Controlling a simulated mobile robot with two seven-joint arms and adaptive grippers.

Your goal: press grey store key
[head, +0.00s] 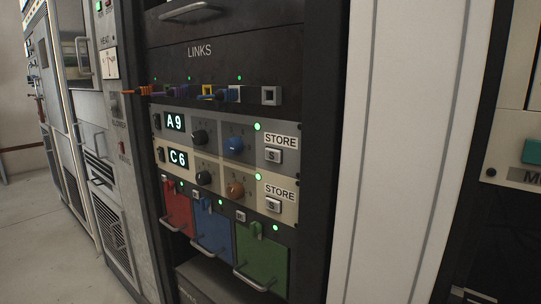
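Two store keys marked "S" show on the rack in the head view, each under a white STORE label. I cannot tell whether either key is pressed. Neither of my grippers is in view.
Above is the LINKS panel with coloured plugs (207,92) sticking out. Below, red (177,208), blue (212,229) and green modules (262,256) have protruding handles. A white panel (395,150) stands to the right. Bare floor (35,240) lies at left.

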